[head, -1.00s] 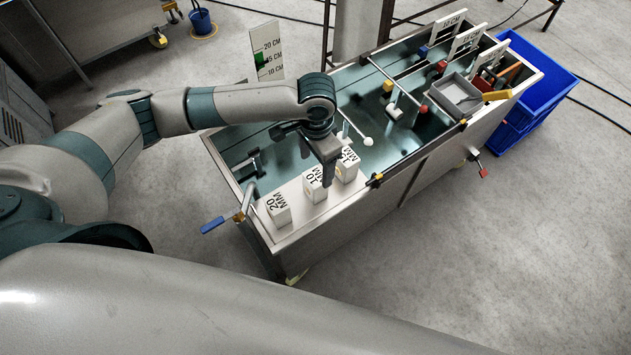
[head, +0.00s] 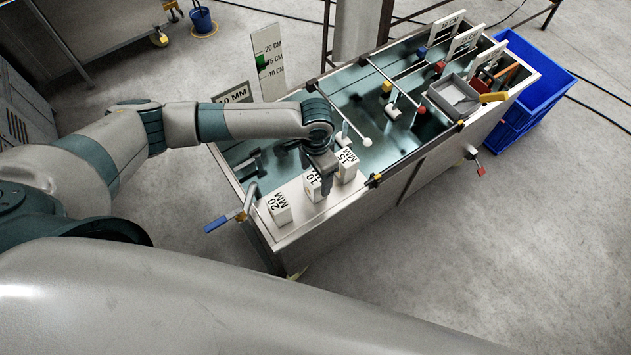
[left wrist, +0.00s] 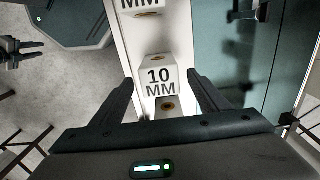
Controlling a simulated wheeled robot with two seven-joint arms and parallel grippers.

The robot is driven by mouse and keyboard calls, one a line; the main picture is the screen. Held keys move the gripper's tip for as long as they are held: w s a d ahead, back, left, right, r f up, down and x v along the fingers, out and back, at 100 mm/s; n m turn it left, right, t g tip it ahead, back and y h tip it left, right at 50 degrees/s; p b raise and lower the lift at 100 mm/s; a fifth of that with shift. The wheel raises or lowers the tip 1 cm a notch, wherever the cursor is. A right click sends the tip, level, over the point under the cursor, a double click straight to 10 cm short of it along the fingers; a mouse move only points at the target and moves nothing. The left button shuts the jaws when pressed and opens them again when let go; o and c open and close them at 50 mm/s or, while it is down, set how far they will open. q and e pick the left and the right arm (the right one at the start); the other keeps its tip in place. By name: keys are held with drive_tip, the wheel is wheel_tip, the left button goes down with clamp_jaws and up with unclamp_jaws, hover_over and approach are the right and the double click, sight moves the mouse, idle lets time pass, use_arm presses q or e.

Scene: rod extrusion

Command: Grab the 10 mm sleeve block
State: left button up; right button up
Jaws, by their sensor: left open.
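The 10 mm block (head: 311,182) is a white block with black lettering, standing on the ledge of the metal tank between two similar blocks. My left gripper (head: 324,185) is right at it in the head view and hides part of it. In the left wrist view the 10 mm block (left wrist: 158,77) shows its label between the two spread dark fingers. The left gripper (left wrist: 160,84) is open, with a visible gap at each side of the block. My right gripper cannot be made out in the head view.
The 20 mm block (head: 279,210) and the 15 mm block (head: 347,166) stand on either side. A blue-handled lever (head: 222,221) is at the tank's left corner. Rods cross the tank, and a grey tray (head: 455,93) and blue crate (head: 535,90) are further right.

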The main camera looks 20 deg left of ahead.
use_arm(q)
drive_tip(key=shift+f, duration=0.8)
drive_tip(key=shift+c, duration=0.4)
drive_tip(key=c, duration=1.3)
drive_tip(key=shift+r, duration=0.1)
wheel_tip(320, 180, up, 8)
drive_tip(key=shift+w+r+b, duration=0.1)
drive_tip(key=shift+r+b, duration=0.05)
drive_tip(key=shift+b, duration=1.1)
drive_tip(key=shift+r, duration=0.8)
